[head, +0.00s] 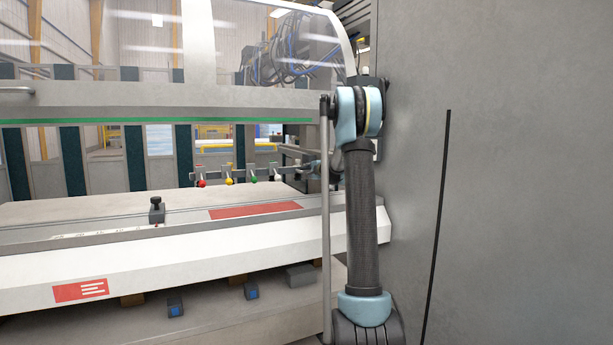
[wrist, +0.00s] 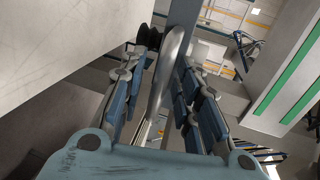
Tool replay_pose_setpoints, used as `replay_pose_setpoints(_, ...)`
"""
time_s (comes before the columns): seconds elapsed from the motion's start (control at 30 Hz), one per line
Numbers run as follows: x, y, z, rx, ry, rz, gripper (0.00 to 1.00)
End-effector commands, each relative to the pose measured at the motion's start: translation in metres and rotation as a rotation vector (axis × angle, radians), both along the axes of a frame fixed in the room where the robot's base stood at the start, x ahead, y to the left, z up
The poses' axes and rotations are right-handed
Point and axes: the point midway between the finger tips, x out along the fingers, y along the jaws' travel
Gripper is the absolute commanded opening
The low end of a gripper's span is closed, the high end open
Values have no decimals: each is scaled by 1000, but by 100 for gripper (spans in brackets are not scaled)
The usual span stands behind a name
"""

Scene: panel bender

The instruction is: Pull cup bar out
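The cup bar (head: 243,178) is a thin grey bar with red, yellow, green and white cups. It sits above the machine's bed in the head view, left of my arm. In the wrist view, my gripper (wrist: 160,75) has its fingers apart, one on each side of a curved grey metal bar (wrist: 172,60). I see gaps between the fingers and this bar, and cannot tell whether they touch it. Whether this curved bar is part of the cup bar is unclear. In the head view, my arm hides the gripper's exact position.
A large grey cabinet wall (head: 510,170) stands close on the right of my arm. The white machine front (head: 170,255) and the grey frame beam with a green strip (head: 150,100) lie to the left. A small dark block (head: 156,212) stands on the bed.

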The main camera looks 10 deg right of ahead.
Motion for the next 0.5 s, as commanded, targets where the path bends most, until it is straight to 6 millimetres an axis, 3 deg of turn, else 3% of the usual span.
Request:
replay_pose_setpoints(0.2,0,0,0,0,0,0,30)
replay_pose_setpoints(0.23,0,0,0,0,0,0,28)
replay_pose_setpoints(0.37,0,0,0,0,0,0,0)
replay_pose_setpoints(0.5,0,0,0,0,0,0,0)
